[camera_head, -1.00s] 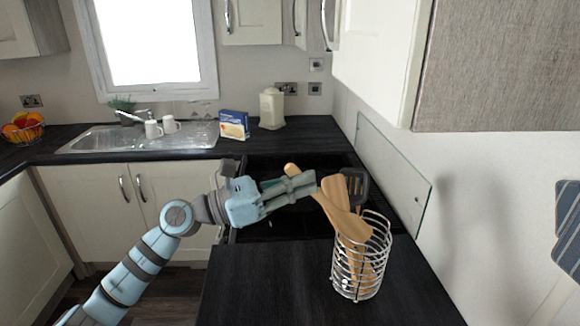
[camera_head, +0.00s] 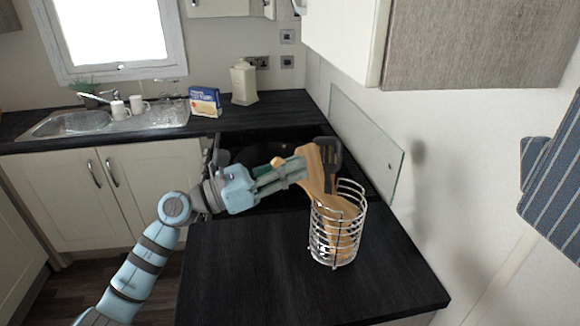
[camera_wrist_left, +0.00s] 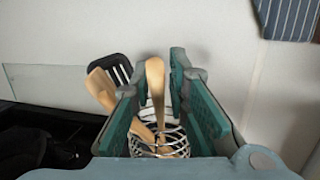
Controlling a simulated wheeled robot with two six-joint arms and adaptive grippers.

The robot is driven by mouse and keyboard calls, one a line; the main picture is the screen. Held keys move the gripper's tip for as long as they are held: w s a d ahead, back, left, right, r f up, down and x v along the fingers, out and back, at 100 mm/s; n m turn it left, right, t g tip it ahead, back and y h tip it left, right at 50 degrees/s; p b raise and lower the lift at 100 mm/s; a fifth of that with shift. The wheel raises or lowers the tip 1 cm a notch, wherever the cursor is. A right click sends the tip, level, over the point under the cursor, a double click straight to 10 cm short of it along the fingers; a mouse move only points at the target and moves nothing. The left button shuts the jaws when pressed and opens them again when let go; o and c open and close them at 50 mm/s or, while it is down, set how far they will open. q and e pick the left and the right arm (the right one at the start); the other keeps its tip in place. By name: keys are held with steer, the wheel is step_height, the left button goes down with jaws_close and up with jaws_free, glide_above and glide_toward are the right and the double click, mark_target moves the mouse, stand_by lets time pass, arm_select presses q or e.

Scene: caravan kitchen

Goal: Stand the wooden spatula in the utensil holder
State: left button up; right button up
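The wire utensil holder (camera_head: 337,236) stands upright on the dark worktop and holds wooden utensils and a black slotted turner (camera_head: 327,178). A wooden spatula (camera_head: 277,162) leans out of the holder to the left, its upper end showing just past my left gripper (camera_head: 303,167). My left gripper is above and left of the holder's rim. In the left wrist view a wooden handle (camera_wrist_left: 155,85) stands between its spread fingers, with gaps beside it, and runs down into the holder (camera_wrist_left: 168,143). Another wooden utensil (camera_wrist_left: 101,88) is left of the fingers. My right gripper is out of view.
The hob (camera_head: 245,157) lies behind my left gripper. A glass panel (camera_head: 370,148) stands along the right wall. The worktop left of the holder is clear.

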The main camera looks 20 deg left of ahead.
arm_select(q)
steer(key=shift+o, duration=0.9)
steer(key=v, duration=0.7)
steer(key=shift+s+a, duration=0.15)
steer(key=shift+f, duration=0.1)
